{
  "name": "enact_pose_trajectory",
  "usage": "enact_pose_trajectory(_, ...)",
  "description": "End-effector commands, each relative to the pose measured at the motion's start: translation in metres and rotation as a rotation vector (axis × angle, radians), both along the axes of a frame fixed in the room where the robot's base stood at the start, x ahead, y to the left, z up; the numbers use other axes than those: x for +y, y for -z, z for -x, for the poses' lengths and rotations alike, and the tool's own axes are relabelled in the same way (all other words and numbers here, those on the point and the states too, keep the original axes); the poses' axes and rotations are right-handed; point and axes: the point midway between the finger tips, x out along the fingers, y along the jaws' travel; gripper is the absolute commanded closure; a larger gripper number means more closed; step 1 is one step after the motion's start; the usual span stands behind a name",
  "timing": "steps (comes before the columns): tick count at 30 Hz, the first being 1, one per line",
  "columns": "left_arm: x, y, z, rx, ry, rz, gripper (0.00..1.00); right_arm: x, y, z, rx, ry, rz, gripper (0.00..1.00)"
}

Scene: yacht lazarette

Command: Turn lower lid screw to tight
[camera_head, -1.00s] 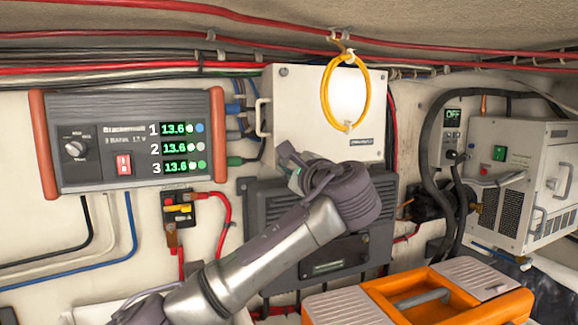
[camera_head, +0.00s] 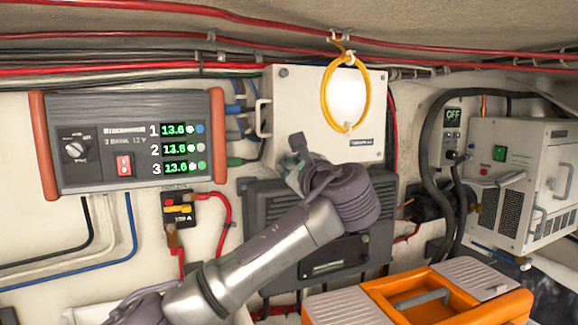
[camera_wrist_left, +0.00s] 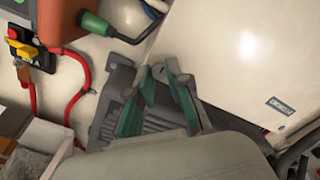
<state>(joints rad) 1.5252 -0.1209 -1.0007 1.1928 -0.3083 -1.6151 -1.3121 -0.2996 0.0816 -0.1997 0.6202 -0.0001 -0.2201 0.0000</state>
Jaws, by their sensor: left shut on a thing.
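The white box (camera_head: 310,110) with its lid and side handle is mounted on the wall. A small round screw (camera_head: 284,72) shows at its upper left corner. My left gripper (camera_head: 294,158) reaches up to the box's lower left corner. In the left wrist view the green-padded fingertips of the gripper (camera_wrist_left: 165,72) are close together at the edge of the white box (camera_wrist_left: 235,60). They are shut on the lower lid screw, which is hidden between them. My right gripper is not in view.
A grey finned unit (camera_head: 265,205) sits right below the box, behind my arm. A yellow cable loop (camera_head: 325,95) hangs over the lid. The three-display charger (camera_head: 95,125) is at left. An orange toolbox (camera_head: 455,300) stands at lower right.

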Motion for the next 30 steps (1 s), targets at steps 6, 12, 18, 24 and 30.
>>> enact_pose_trajectory(6,-0.001,0.003,0.000,0.008,0.000,0.000,0.72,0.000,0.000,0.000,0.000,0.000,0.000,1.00)
enact_pose_trajectory(12,0.000,0.002,0.000,0.004,0.000,0.001,0.57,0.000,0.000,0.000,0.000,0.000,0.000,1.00)
enact_pose_trajectory(18,-0.001,0.001,0.001,0.002,0.001,0.001,0.57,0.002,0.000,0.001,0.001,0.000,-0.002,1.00)
enact_pose_trajectory(24,-0.011,0.001,0.021,0.001,0.004,0.001,0.57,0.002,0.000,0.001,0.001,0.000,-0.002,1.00)
enact_pose_trajectory(30,-0.027,0.002,0.061,0.001,0.004,0.001,0.57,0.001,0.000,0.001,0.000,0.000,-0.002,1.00)
